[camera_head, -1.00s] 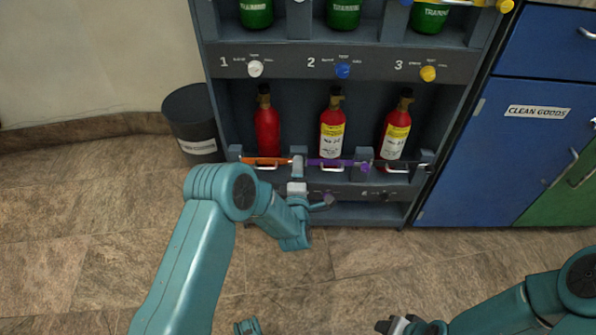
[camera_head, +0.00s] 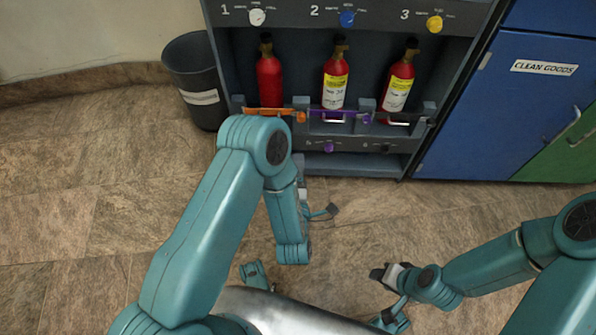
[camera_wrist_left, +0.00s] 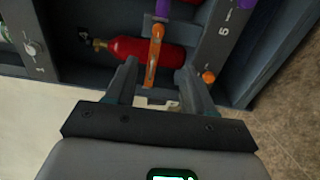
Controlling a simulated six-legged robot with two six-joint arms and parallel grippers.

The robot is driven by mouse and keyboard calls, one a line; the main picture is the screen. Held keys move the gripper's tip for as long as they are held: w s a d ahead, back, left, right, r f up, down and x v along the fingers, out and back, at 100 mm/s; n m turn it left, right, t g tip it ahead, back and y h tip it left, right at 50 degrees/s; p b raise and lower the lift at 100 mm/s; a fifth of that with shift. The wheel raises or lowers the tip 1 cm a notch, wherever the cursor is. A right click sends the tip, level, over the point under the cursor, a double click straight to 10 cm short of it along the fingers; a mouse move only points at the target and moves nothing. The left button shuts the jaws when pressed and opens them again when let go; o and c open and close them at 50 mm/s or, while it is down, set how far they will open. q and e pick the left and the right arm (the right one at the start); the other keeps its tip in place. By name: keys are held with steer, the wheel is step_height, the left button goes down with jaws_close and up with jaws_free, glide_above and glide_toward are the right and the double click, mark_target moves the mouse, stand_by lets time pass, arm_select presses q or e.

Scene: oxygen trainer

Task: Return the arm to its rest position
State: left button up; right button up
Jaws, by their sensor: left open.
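My left gripper (camera_head: 322,212) is in front of the rack's lower edge, over the floor, apart from the rack. In the left wrist view its two fingers (camera_wrist_left: 160,88) are spread, with nothing seen held between them. The orange bar (camera_wrist_left: 152,65) of the rack appears beyond the fingertips. My left arm is bent, with its elbow high in front of the rack's left side. My right gripper (camera_head: 388,272) is low at the right, over the floor, and its fingers are too small to judge.
The rack (camera_head: 310,170) holds several red cylinders (camera_head: 335,80) behind orange, purple and black bars. A dark bin (camera_head: 195,75) stands left of it. Blue cabinets (camera_head: 515,110) stand right. The tiled floor (camera_head: 100,215) is clear at left.

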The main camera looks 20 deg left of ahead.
arm_select(q)
steer(key=shift+s+r, duration=0.1)
steer(key=shift+s, duration=0.05)
arm_select(e)
steer(key=shift+w, duration=0.1)
stand_by(0.3)
